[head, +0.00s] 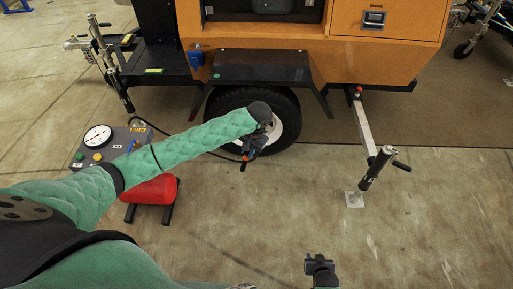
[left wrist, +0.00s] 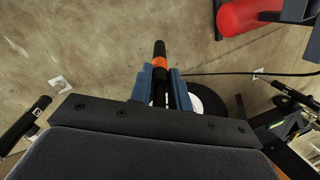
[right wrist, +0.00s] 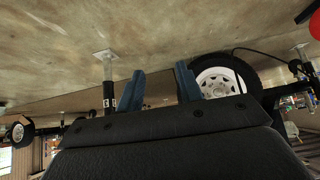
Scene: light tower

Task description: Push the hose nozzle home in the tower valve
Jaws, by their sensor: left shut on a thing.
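My left gripper (head: 256,143) is in front of the tower's wheel (head: 289,118), with its arm coming across from the left. In the left wrist view its blue fingers (left wrist: 160,80) are shut on the hose nozzle (left wrist: 159,52), which is black with an orange ring. The nozzle's end also shows below the gripper in the head view (head: 243,165). The valve is hidden behind my gripper and arm, so I cannot tell whether the nozzle touches it. My right gripper (head: 320,265) is open and empty at the bottom; its parted fingers show in the right wrist view (right wrist: 159,82).
The orange light tower (head: 385,50) stands behind the wheel under a dark fender. A compressor panel (head: 112,146) with a gauge and a red tank (head: 152,190) stands at left. A black hose (left wrist: 245,73) runs to the nozzle. A stabiliser leg (head: 375,168) stands at right.

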